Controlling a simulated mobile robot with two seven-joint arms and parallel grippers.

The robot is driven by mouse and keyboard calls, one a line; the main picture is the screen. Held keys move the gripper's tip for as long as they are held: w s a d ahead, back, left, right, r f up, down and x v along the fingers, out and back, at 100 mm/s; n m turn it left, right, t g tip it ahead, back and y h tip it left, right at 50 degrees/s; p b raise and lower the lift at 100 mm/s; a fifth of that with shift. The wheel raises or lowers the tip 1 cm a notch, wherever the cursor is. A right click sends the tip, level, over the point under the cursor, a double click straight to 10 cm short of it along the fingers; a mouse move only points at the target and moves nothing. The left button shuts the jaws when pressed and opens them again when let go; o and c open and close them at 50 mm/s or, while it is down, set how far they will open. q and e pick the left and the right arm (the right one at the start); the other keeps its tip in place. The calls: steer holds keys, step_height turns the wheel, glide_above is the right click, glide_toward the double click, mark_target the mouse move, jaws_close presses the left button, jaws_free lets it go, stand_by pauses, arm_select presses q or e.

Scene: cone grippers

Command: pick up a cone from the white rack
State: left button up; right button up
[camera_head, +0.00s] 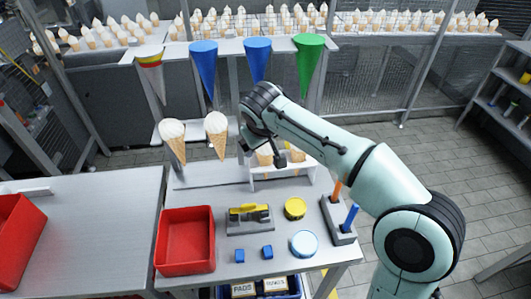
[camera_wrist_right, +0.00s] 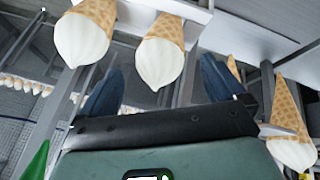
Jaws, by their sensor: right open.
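The white rack (camera_head: 285,172) stands at the back of the grey table in the head view, with ice cream cones in it. One cone (camera_head: 265,156) is partly covered by my right gripper (camera_head: 265,152); another cone (camera_head: 298,154) shows to its right. In the right wrist view, my right gripper (camera_wrist_right: 163,72) is open, its two dark fingers apart. A cone with white ice cream (camera_wrist_right: 160,55) shows between and beyond the fingers. Another cone (camera_wrist_right: 85,38) is at upper left, and one more (camera_wrist_right: 288,130) is right of the gripper. My left gripper is not in view.
Two cones (camera_head: 216,130) stand on a shelf left of the rack. Blue and green paper cones (camera_head: 309,60) hang behind. A red bin (camera_head: 185,240), a yellow-topped grey object (camera_head: 249,218), a yellow disc (camera_head: 295,208) and a light blue disc (camera_head: 304,244) occupy the table.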

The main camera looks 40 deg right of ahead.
mark_target(266, 159)
steer(key=x, duration=0.4)
steer(key=shift+s+a+f, duration=0.15)
steer(key=shift+s+f, duration=0.1)
steer(key=shift+s, duration=0.1)
steer(key=shift+w+f, duration=0.25)
steer(key=shift+f, duration=0.1)
steer(key=c, duration=0.9)
steer(key=shift+r, duration=0.15)
